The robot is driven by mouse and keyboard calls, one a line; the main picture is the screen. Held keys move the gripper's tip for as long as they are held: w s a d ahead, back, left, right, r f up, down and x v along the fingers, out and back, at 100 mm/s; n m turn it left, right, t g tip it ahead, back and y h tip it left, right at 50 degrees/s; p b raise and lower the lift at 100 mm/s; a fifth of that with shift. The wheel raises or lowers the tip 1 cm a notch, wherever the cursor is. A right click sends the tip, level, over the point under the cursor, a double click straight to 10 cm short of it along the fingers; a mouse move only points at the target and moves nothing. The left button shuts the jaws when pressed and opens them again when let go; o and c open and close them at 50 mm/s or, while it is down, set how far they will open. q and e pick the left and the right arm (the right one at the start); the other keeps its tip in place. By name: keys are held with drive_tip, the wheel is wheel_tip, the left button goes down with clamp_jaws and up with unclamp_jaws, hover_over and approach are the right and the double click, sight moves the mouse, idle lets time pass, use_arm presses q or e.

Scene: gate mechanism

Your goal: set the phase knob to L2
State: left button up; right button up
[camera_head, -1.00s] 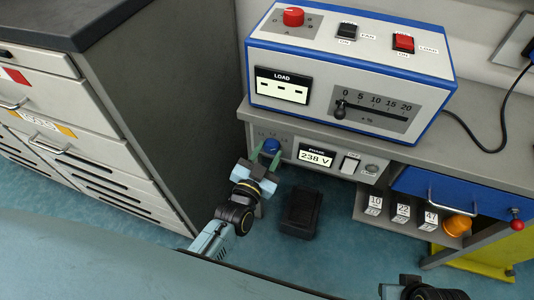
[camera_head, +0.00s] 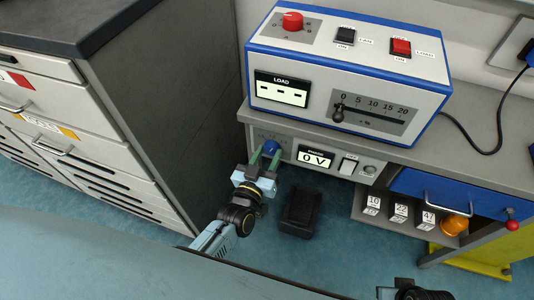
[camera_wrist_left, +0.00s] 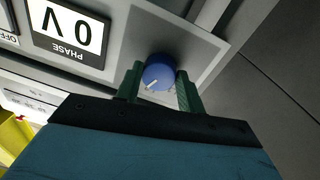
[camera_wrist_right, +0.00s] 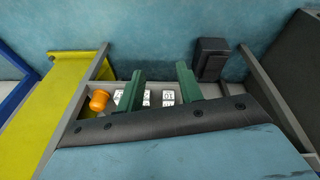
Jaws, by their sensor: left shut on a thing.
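The blue phase knob (camera_head: 271,147) is on the low grey panel under the bench top, left of the phase display. It also shows in the left wrist view (camera_wrist_left: 158,72), with a white pointer line near its lower edge there. My left gripper (camera_head: 264,160) is shut on the knob, one green finger on each side. The phase display (camera_head: 315,156) reads 0 V. The position labels around the knob are too small or hidden to read. My right gripper (camera_wrist_right: 161,82) is open and empty, away from the panel.
A blue-and-white load box (camera_head: 345,75) with a red knob, switches and a slider stands on the bench above. A black box (camera_head: 300,211) lies on the floor. A drawer cabinet (camera_head: 85,110) stands left.

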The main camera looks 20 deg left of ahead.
use_arm(q)
drive_tip(key=shift+n, duration=2.3)
use_arm(e)
drive_tip(key=shift+d+f, duration=0.15)
drive_tip(key=shift+f, duration=0.3)
drive_tip(key=shift+s, duration=0.1)
use_arm(q)
drive_tip(key=o, duration=1)
drive_tip(key=shift+d, duration=0.1)
drive_tip(key=shift+s, duration=0.35)
drive_tip(key=s+a+p, duration=0.1)
drive_tip(key=s+p, duration=0.2)
drive_tip(key=s, duration=0.9)
drive_tip(key=shift+s+f, duration=0.35)
use_arm(e)
drive_tip(key=s+d+f, duration=0.2)
drive_tip(key=d+f, duration=0.1)
drive_tip(key=f, duration=0.3)
drive_tip(key=shift+s+d+g+h, duration=0.25)
drive_tip(key=shift+d+g+h, duration=0.05)
drive_tip(key=shift+d, duration=0.1)
